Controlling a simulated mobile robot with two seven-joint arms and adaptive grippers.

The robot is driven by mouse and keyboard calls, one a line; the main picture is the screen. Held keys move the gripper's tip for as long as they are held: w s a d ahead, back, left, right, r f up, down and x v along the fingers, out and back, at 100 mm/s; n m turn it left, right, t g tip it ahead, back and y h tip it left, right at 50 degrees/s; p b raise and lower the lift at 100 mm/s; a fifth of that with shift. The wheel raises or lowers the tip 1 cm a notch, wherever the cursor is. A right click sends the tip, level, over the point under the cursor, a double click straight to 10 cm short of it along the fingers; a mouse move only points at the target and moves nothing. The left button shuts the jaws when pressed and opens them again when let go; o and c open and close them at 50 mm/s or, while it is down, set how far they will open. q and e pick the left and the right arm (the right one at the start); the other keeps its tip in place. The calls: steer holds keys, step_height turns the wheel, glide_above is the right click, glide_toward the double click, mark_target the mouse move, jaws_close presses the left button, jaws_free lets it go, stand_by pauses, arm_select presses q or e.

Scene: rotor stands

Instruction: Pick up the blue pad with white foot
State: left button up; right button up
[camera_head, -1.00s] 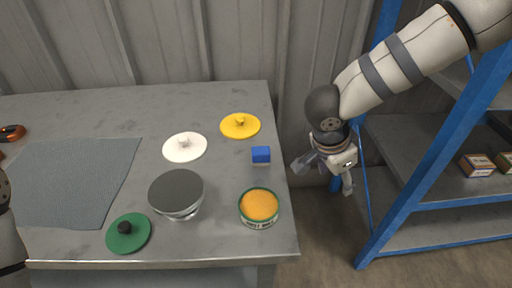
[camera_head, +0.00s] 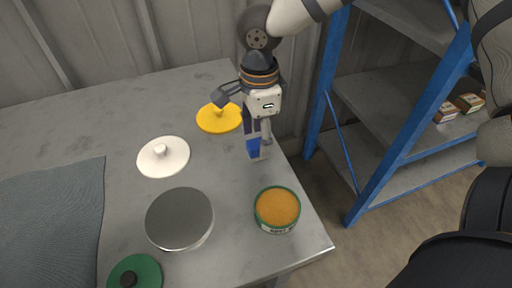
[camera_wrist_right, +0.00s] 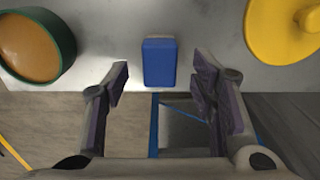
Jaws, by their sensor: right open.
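The blue pad (camera_head: 253,147) stands near the table's right edge, partly covered by my right gripper in the head view. In the right wrist view the blue pad (camera_wrist_right: 159,63) is centred between the fingertips, with clear gaps on both sides. A thin pale strip shows along its far edge; the rest of its foot is hidden. My right gripper (camera_head: 248,126) is open and empty at the pad; its spread fingers also show in the wrist view (camera_wrist_right: 161,76). Whether either finger touches the pad I cannot tell. My left gripper is out of view.
On the table (camera_head: 92,100) stand a yellow lidlike disc (camera_head: 222,121), a white disc (camera_head: 161,162), a green disc (camera_head: 148,272), a grey round-topped stand (camera_head: 180,215) and a green-rimmed tin (camera_head: 277,208). A grey mat (camera_head: 50,225) lies left. A blue-framed shelf (camera_head: 370,200) stands right.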

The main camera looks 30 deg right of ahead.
mark_target(258, 143)
step_height(258, 143, down, 3)
steer(key=shift+a+f, duration=0.1)
steer(key=shift+c, duration=0.6)
jaws_close()
